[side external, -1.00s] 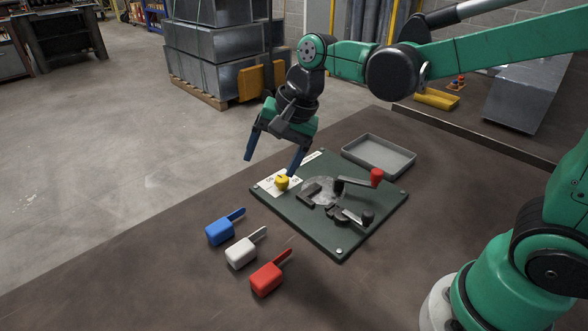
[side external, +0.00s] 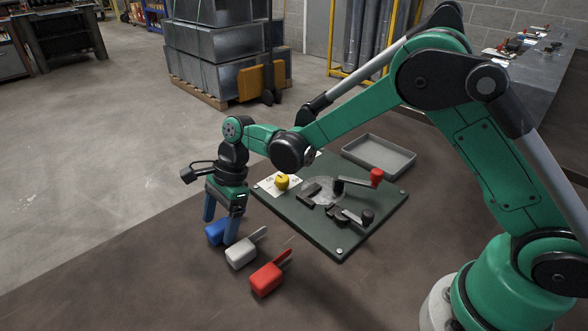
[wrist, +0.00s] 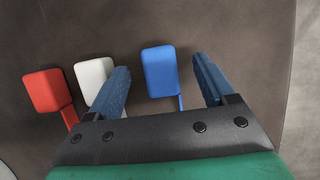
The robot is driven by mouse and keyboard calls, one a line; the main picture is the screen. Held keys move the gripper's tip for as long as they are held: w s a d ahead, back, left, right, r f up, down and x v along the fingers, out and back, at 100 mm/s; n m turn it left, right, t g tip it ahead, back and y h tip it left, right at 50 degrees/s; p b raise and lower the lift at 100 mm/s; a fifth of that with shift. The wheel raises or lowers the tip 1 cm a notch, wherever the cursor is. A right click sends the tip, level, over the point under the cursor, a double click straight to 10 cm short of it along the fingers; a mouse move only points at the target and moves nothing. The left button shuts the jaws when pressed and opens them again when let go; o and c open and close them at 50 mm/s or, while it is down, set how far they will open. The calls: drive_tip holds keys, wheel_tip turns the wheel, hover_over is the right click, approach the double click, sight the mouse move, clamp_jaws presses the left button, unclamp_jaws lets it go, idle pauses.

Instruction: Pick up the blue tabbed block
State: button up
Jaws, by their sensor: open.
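The blue tabbed block (side external: 215,232) lies on the brown table at the left end of a row of blocks. In the side view my gripper's fingers partly hide it. In the wrist view the blue block (wrist: 159,72) shows whole, with its thin tab pointing down toward my wrist. My gripper (side external: 219,230) points down over the blue block, its fingers apart. In the wrist view my gripper (wrist: 163,80) has one finger on each side of the blue block, with gaps to both. The left finger partly covers the white block.
The white tabbed block (side external: 241,253) is close beside the blue one, and the red tabbed block (side external: 267,279) is beyond it. A dark green plate (side external: 345,228) carries a yellow knob (side external: 282,182) and handles. A grey tray (side external: 379,156) stands behind.

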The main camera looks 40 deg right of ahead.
drive_tip(key=shift+f, duration=0.1)
clamp_jaws()
idle(0.3)
